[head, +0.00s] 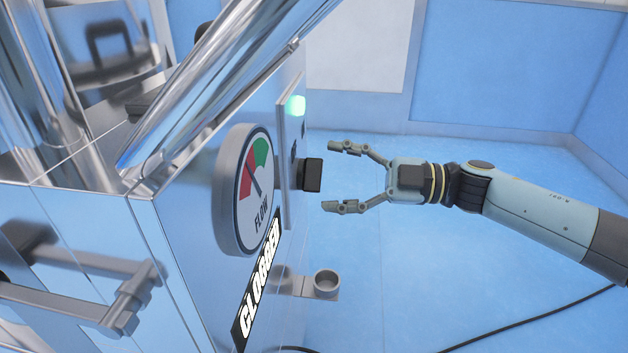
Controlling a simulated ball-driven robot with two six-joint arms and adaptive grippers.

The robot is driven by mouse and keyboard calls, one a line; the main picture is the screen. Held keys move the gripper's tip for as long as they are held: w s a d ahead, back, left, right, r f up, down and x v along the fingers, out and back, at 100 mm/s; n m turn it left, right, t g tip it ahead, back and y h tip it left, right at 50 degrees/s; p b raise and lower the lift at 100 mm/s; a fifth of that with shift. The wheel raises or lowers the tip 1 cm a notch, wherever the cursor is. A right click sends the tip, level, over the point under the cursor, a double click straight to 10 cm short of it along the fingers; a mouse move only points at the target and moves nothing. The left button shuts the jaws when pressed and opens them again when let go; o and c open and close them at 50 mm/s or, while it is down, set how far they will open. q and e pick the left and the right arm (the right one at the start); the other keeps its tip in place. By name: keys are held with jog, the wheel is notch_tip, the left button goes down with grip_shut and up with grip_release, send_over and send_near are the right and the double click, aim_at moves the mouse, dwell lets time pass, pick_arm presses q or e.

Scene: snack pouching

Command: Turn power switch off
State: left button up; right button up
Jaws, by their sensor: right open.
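A black power switch knob (312,175) sticks out from a panel on the side of the metal machine (180,225). A green light (295,105) is lit above it on the same panel. My right gripper (344,177) is open, coming in from the right. Its two fingers point at the knob, one above and one below its level, with a small gap between the fingertips and the knob. Nothing is between its fingers. My left gripper is not in the head view.
A round flow gauge (255,190) with a red and green dial sits left of the knob. A small metal cup holder (325,283) juts out below. A black cable (530,322) lies on the blue floor (430,290). The space around my right arm is clear.

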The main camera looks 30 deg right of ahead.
aim_at(321, 175)
jog(key=shift+b+x, duration=0.3)
jog(key=shift+x, duration=1.65)
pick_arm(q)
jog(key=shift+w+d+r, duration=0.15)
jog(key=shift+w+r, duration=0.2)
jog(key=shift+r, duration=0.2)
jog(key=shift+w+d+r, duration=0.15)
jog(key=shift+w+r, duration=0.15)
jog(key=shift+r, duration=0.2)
pick_arm(e)
jog(key=c, duration=1.2)
